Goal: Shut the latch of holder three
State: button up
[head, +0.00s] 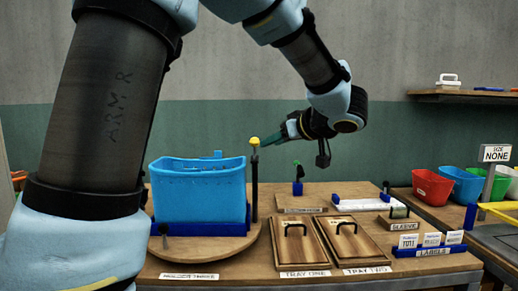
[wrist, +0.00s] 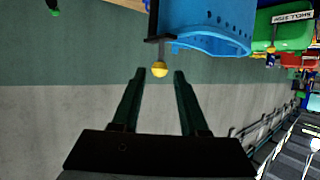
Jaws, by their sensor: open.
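Holder three (head: 205,243) is a round wooden base with a blue frame, with its label (head: 188,277) on the table edge in front. A blue perforated bin (head: 197,190) stands upright in it, and shows upside down in the wrist view (wrist: 212,40). The latch is a dark upright post (head: 255,185) with a yellow knob (head: 255,142) at the bin's right side; the knob also shows in the wrist view (wrist: 159,69). My gripper (head: 266,141) is open, its green fingers pointing left at the knob. In the wrist view the knob lies between the fingertips (wrist: 159,72); contact cannot be told.
Tray one (head: 292,255) and tray two (head: 346,245) lie right of the holder. A smaller holder with a green knob (head: 297,164) stands behind them. The labels rack (head: 430,249) is at the right front. Red and blue bins (head: 432,187) stand on the right-hand table.

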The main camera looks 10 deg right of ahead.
aim_at(254, 148)
jog(key=p+x, duration=0.1)
jog(key=x, duration=0.9)
jog(key=shift+w+a, duration=0.1)
jog(key=shift+w, duration=0.05)
grip_shut()
jog(key=shift+r, duration=0.1)
